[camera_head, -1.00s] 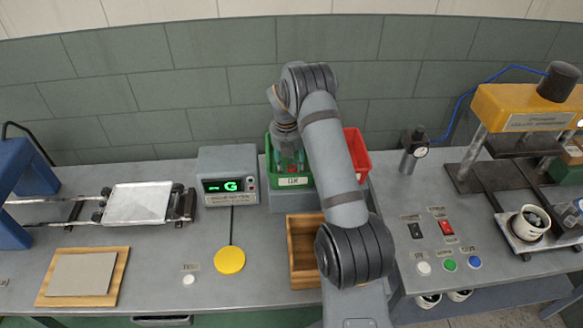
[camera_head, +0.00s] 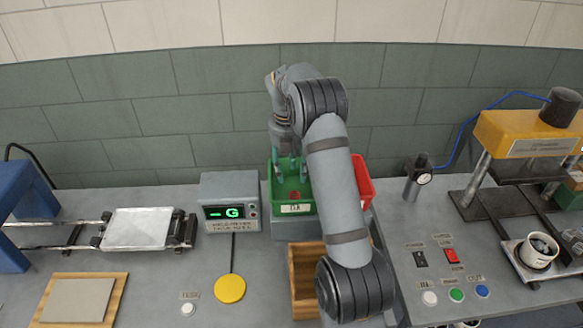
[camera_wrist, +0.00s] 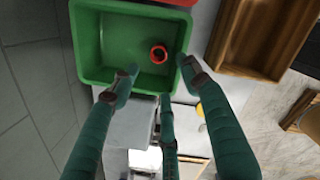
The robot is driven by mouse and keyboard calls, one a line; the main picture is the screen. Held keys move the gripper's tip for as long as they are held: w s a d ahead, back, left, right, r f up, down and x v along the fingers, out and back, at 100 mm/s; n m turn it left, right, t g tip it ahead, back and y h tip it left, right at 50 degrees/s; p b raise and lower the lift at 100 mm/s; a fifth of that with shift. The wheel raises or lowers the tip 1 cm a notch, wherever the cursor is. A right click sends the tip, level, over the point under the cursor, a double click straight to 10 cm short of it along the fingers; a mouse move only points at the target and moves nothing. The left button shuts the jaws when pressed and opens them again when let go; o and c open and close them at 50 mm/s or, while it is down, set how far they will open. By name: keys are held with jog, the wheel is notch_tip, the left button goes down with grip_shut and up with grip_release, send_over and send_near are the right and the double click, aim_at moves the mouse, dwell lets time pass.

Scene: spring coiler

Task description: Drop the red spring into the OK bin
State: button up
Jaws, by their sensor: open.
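The green OK bin (camera_head: 296,208) stands at the back of the bench, with its label on the front. The red spring (camera_wrist: 159,53) lies on the floor of this bin, seen in the wrist view as a small red ring; it also shows as a red spot in the head view (camera_head: 295,195). My gripper (camera_wrist: 160,82) is open and empty, its green fingers pointing down over the bin, apart from the spring. In the head view my gripper (camera_head: 291,176) is above the bin, partly hidden by its own wrist.
A red bin (camera_head: 364,182) stands right beside the green one, partly behind my arm. A grey gauge box (camera_head: 228,201) reading "-G" stands to the left. A wooden tray (camera_head: 304,284) sits in front. A yellow press (camera_head: 530,132) is at the right.

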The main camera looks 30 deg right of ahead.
aim_at(294, 195)
notch_tip(294, 195, up, 2)
jog(key=shift+a+r, duration=0.1)
jog(key=shift+r, duration=0.1)
dwell(0.4)
jog(key=f, duration=0.4)
jog(key=f+p, duration=0.1)
jog(key=f, duration=0.4)
jog(key=d+f, duration=0.1)
jog(key=f, duration=0.3)
jog(key=shift+w+f, duration=0.15)
jog(key=shift+f, duration=0.15)
jog(key=shift+r+p, duration=0.45)
jog(key=shift+r, duration=0.15)
